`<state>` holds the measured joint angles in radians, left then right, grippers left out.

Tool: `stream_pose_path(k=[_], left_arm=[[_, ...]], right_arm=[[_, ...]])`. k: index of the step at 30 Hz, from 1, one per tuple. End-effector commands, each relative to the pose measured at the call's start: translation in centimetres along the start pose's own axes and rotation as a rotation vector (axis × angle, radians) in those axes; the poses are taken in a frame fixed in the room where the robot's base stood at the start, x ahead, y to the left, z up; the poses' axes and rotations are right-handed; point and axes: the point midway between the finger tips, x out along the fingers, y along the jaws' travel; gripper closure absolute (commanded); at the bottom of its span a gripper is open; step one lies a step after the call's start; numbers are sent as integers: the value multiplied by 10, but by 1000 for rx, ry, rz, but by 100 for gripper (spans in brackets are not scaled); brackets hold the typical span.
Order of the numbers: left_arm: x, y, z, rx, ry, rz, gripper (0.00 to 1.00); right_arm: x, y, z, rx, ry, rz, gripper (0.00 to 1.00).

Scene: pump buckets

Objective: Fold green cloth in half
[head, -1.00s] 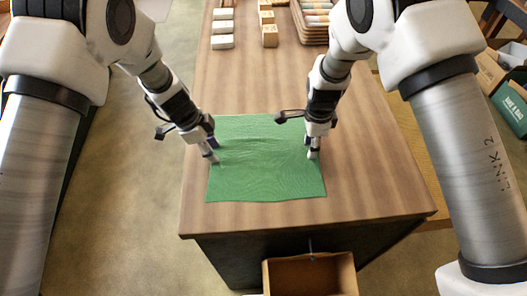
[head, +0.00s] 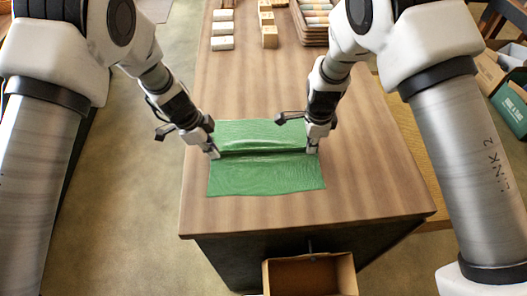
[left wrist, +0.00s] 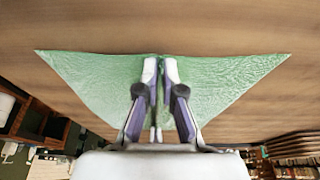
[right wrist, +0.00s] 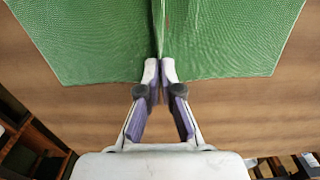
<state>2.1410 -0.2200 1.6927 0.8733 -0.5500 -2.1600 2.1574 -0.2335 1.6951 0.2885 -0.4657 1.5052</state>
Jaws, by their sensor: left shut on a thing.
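The green cloth (head: 265,178) lies on the wooden table, with a raised ridge running across its middle from one side edge to the other. My left gripper (head: 214,153) is at the left end of this ridge. In the left wrist view the cloth (left wrist: 100,82) spreads to both sides of my left gripper (left wrist: 160,64), which is shut on its edge. My right gripper (head: 312,150) is at the right end of the ridge. In the right wrist view its fingers (right wrist: 159,66) are close together, pinching the cloth's edge (right wrist: 90,45) where the ridge ends.
The wooden table (head: 370,200) is bare around the cloth. White blocks (head: 222,43) and tan blocks (head: 269,37) stand at the back, beside stacked trays (head: 314,35).

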Motion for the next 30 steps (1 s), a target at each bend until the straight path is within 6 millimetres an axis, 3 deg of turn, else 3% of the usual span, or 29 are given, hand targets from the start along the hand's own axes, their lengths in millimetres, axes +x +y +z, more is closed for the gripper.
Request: stream_pose_path(k=[19, 30], left_arm=[[2, 3, 1, -1, -2, 8, 100], [-38, 2, -12, -1, -1, 4, 100]], right_arm=[[2, 2, 0, 0, 1, 5, 100], [-40, 1, 0, 0, 0, 2, 100]])
